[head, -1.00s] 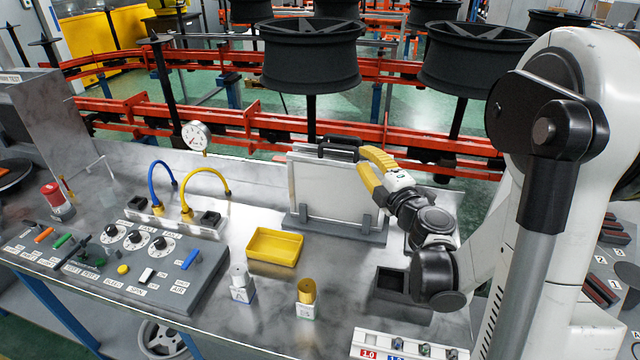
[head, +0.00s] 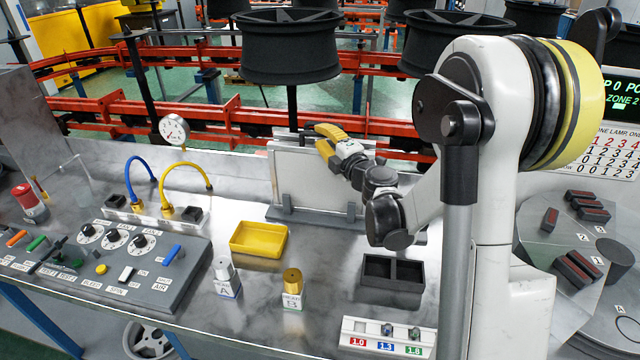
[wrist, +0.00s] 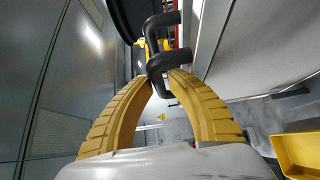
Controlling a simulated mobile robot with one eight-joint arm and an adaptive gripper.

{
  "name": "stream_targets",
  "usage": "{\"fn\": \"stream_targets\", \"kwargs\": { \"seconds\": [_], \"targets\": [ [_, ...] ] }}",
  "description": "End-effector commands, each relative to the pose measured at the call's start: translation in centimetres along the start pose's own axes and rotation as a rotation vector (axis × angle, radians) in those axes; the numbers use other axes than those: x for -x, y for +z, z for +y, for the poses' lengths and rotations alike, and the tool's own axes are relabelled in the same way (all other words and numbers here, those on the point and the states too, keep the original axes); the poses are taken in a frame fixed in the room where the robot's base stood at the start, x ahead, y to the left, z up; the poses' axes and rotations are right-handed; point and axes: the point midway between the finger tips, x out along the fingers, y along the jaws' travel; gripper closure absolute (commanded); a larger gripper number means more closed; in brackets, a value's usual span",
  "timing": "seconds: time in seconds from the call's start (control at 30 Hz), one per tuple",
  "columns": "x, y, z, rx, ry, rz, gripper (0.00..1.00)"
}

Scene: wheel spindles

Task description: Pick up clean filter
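A flat pale panel (head: 312,182), which looks like the filter, stands upright in a grey stand (head: 300,214) at the back of the bench. It has a black handle on top, seen in the wrist view (wrist: 158,62). My gripper (head: 322,140) has yellow fingers and sits at the panel's upper right, at the handle. In the wrist view my fingertips (wrist: 163,80) are close together, with part of the black handle between or just beyond them. I cannot tell whether they press on it. A second black bar shows beside the first. No clean or dirty marking is readable.
A control panel (head: 110,255) is at the left.

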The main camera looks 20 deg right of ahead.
Motion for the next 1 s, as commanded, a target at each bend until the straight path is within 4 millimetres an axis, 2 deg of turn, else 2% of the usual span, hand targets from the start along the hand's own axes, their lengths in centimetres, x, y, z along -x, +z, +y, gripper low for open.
{"fn": "stream_targets", "kwargs": {
  "seconds": [0.2,0.27,0.73,0.87,1.0],
  "targets": [
    [0.0,0.0,0.1,0.0,0.0,0.0,0.81],
    [0.0,0.0,0.1,0.0,0.0,0.0,0.99],
    [0.0,0.0,0.2,-0.001,0.0,0.0,1.0],
    [0.0,0.0,1.6,-0.001,0.0,0.0,1.0],
    [0.0,0.0,4.6,-0.001,0.0,0.0,1.0]
  ]
}}
